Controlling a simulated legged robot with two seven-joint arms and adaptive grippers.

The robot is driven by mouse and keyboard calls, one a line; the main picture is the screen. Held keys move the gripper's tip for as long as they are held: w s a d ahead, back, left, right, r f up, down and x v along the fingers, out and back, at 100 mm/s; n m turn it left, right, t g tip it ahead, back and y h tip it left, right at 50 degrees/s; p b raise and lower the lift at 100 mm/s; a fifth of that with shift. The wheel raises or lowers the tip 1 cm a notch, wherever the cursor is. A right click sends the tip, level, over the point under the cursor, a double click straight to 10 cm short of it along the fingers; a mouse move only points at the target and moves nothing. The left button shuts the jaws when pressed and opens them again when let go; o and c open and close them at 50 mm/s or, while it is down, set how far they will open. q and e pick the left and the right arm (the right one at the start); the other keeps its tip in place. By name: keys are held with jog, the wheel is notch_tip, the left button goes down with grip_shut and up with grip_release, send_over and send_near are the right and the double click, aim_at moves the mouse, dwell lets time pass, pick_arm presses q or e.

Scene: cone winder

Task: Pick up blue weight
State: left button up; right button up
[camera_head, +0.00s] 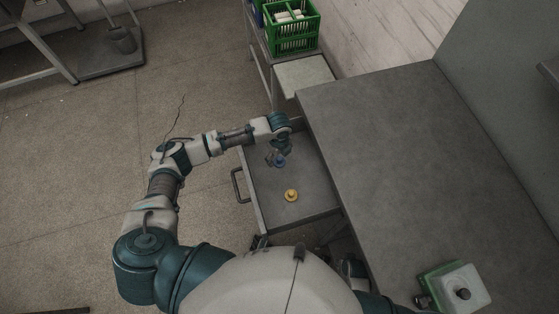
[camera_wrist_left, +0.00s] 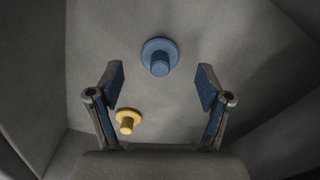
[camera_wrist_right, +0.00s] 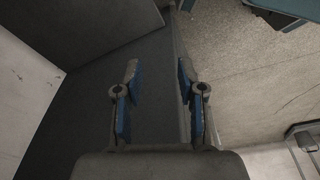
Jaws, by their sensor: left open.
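The blue weight (camera_head: 280,161), a round disc with a short knob, rests in the open drawer (camera_head: 262,208). In the left wrist view the blue weight (camera_wrist_left: 160,58) lies ahead of the fingertips, roughly midway between them. My left gripper (camera_head: 277,155) is over the drawer close to the blue weight. Its two blue-padded fingers (camera_wrist_left: 160,88) are apart and nothing is between them. A yellow weight (camera_head: 291,195) sits nearer my body in the drawer; it also shows in the left wrist view (camera_wrist_left: 128,121). My right gripper (camera_wrist_right: 157,85) has its fingers apart and holds nothing.
The grey tabletop (camera_head: 400,165) right of the drawer is mostly clear. A green and white device (camera_head: 458,290) stands at its near right. A green crate (camera_head: 291,30) is on a shelf beyond the drawer. The drawer handle (camera_head: 238,186) sticks out left.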

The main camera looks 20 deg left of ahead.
aim_at(279, 159)
pick_arm(q)
notch_tip(279, 159, down, 3)
jog(key=shift+f, duration=0.1)
pick_arm(e)
jog(key=shift+w+r, duration=0.25)
jog(key=shift+r, duration=0.45)
